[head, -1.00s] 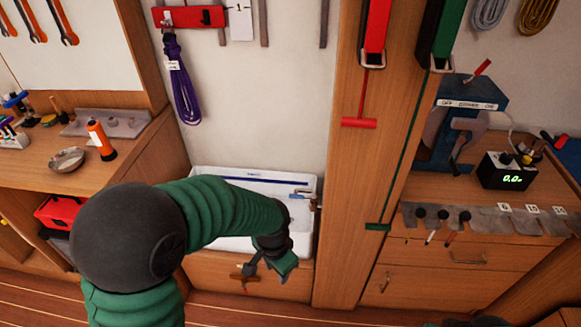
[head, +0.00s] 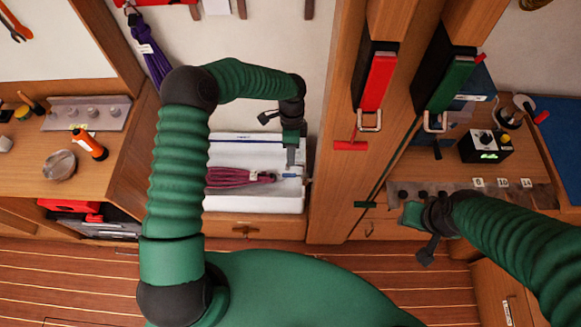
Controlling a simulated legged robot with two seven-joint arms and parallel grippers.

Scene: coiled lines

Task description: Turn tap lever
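The white sink (head: 253,204) stands against the wall at lower centre. A small tap with a blue-marked lever (head: 291,176) sits at its right end. My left gripper (head: 291,157) points down just above the tap, close to the lever; I cannot tell whether they touch. Its fingers overlap from this angle, so its opening is unclear. My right gripper (head: 411,215) is well to the right, in front of the right-hand counter, away from the tap. Its opening is also unclear.
A purple-magenta coiled line (head: 238,178) lies in the sink. A purple coil (head: 151,62) hangs on the wall at left. A wooden post with a red-handled device (head: 376,85) and a green-handled one (head: 452,85) stands right of the sink. A left counter holds an orange torch (head: 90,145).

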